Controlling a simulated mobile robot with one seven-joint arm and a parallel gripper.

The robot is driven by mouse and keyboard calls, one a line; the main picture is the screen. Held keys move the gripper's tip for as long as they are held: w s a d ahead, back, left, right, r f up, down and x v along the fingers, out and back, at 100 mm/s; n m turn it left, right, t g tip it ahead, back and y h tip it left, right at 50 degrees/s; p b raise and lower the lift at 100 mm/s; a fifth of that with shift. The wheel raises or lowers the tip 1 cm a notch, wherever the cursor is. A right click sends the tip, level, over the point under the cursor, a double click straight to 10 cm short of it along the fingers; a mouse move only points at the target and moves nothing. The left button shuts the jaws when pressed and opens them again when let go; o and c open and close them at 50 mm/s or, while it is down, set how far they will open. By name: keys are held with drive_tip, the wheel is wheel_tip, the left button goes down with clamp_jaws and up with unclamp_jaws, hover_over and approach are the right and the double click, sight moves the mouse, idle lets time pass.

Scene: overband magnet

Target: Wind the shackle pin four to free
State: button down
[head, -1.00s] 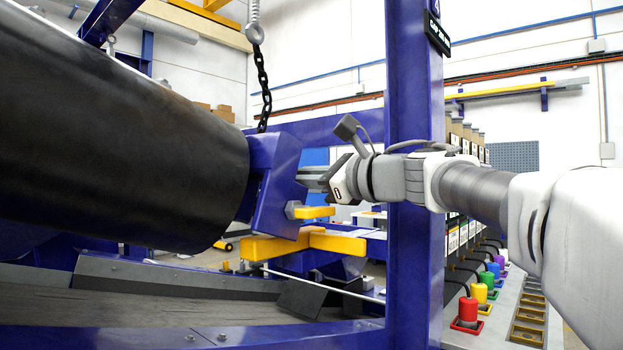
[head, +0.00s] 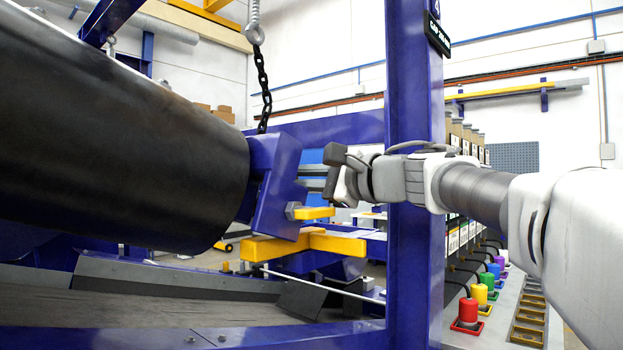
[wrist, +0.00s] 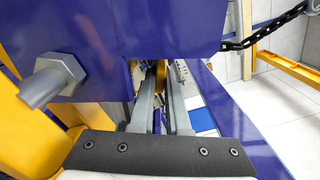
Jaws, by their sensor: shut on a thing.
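My gripper (head: 306,178) reaches leftward past the blue end plate (head: 277,185) beside the black drum. Its two grey fingers lie one above the other in the head view, and their tips pass out of sight at the plate. In the wrist view the gripper (wrist: 160,88) has its fingers a small gap apart. A small orange-yellow piece (wrist: 161,74) shows between the tips and seems to be the shackle pin in their hold. Most of it is hidden, and its thread cannot be seen.
A hex nut with a stud (wrist: 50,82) sticks out close left of the fingers. A yellow bracket (head: 315,212) lies below them. A blue post (head: 415,270) stands beside my arm. A black chain (head: 264,90) hangs above. Coloured plugs (head: 467,308) line a bench at right.

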idle(0.3)
drive_tip(key=n, duration=0.3)
drive_tip(key=shift+n, duration=0.4)
drive_tip(key=c, duration=0.8)
unclamp_jaws()
